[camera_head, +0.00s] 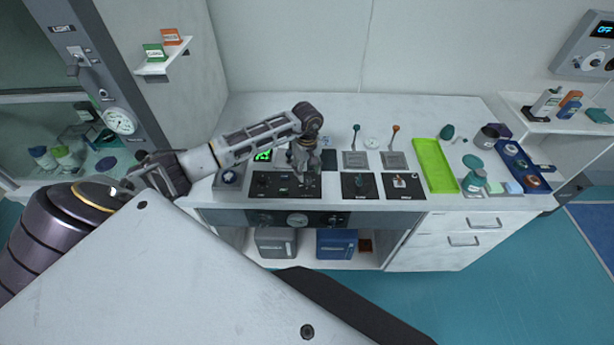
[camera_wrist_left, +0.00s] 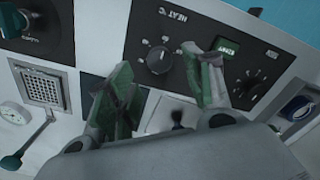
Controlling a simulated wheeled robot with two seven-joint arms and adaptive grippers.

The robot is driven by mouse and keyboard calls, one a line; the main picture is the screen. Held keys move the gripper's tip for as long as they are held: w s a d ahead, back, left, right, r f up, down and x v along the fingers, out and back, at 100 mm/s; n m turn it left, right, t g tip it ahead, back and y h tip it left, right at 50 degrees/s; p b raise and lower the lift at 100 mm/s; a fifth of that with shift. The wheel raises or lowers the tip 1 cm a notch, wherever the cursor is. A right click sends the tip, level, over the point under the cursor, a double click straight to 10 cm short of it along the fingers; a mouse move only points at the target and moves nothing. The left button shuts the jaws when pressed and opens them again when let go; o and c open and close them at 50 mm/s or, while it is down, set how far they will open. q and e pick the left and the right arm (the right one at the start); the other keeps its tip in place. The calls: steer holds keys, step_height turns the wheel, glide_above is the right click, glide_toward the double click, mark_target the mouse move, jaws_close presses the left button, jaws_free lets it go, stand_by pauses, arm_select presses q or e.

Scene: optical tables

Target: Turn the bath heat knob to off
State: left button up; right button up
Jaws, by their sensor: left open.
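The knob under the upside-down "HEAT °C" lettering (camera_wrist_left: 159,60) is round and dark, with pale scale marks around it, on a black panel. It shows clearly in the left wrist view. The black panel (camera_head: 262,191) lies near the front of the bench in the head view, where my gripper covers the heat knob. My left gripper (camera_wrist_left: 172,58) is open, with its green-grey fingers spread on either side of the knob in the wrist view. In the head view the left gripper (camera_head: 303,178) points down over the panel's right half. Contact with the knob cannot be told.
Levers (camera_head: 355,140) stand behind. A green tray (camera_head: 434,165) lies farther right.

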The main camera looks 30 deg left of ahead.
mark_target(307, 179)
arm_select(q)
steer(key=shift+f+p, duration=0.4)
steer(key=shift+f, duration=1.95)
steer(key=shift+c, duration=0.4)
steer(key=c, duration=0.9)
